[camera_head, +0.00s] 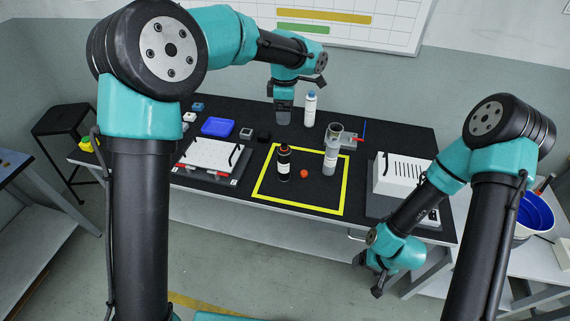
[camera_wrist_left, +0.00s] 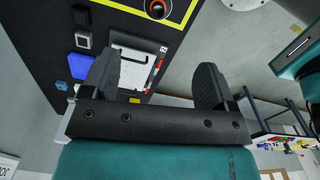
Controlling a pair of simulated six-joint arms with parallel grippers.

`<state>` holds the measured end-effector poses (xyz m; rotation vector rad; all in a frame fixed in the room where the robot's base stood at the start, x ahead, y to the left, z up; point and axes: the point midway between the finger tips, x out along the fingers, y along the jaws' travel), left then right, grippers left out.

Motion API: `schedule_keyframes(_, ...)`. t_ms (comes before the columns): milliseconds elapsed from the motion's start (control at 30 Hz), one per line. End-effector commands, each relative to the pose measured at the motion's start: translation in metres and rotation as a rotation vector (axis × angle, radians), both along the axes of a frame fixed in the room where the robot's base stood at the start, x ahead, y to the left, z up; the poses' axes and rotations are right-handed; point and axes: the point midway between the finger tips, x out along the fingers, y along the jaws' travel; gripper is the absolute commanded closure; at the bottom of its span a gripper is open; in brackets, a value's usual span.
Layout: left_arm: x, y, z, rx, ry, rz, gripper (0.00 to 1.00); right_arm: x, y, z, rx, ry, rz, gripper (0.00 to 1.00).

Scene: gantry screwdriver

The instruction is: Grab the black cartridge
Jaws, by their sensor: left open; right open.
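A small black block, likely the black cartridge (camera_head: 263,136), sits on the black table mat just right of a grey square piece (camera_head: 246,133). In the left wrist view the black block (camera_wrist_left: 81,15) lies at upper left, beyond the left finger. My left gripper (camera_head: 284,104) is above the back of the table, right of the block in the picture. Its two fingers (camera_wrist_left: 155,85) are apart with nothing between them. My right gripper (camera_head: 367,276) hangs low in front of the table, open and empty, far from the block.
A blue tray (camera_head: 218,127) and a white box with black handles (camera_head: 209,155) are left of the block. A dark bottle (camera_head: 284,165), an orange ball (camera_head: 304,173) and a clear bottle (camera_head: 330,160) stand within the yellow square (camera_head: 300,207). A white bottle (camera_head: 310,108) stands behind.

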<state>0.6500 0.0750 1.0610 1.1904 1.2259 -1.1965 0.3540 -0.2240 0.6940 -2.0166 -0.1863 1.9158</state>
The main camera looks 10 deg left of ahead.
Motion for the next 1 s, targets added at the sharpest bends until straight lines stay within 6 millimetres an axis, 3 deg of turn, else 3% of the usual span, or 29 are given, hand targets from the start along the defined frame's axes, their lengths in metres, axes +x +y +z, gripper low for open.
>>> schedule_keyframes(333, 0.000, 0.001, -0.014, 0.000, 0.003, -0.001, 0.20, 0.000, 0.000, 0.000, 0.000, 0.000, 0.000, 0.25)
schedule_keyframes(1000, 0.000, 0.000, -0.118, -0.001, 0.001, -0.003, 0.20, 0.000, 0.000, 0.000, 0.000, 0.000, 0.000, 0.25)
